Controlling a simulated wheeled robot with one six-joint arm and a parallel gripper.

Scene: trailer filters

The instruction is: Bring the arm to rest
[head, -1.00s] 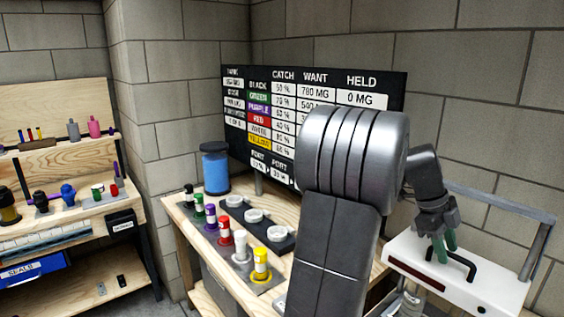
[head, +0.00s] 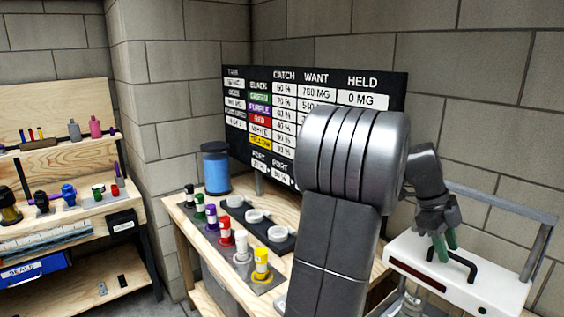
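My gripper (head: 443,247) is at the right in the head view, pointing down, with its two green fingers over a white box. The fingers look a little apart, and I see nothing between them. The fingertips are beside the box's black handle (head: 460,262); I cannot tell whether they touch it or the box. My arm rises in the middle of the view and hides part of the board and the bench.
The white box (head: 405,248) has a grey rail (head: 500,202) behind it. The wooden bench (head: 190,240) holds several coloured filters (head: 225,232), a dark tray (head: 240,213) with white cups and a blue jar (head: 215,170). A black board (head: 238,90) stands behind. Shelves (head: 85,212) are at the left.

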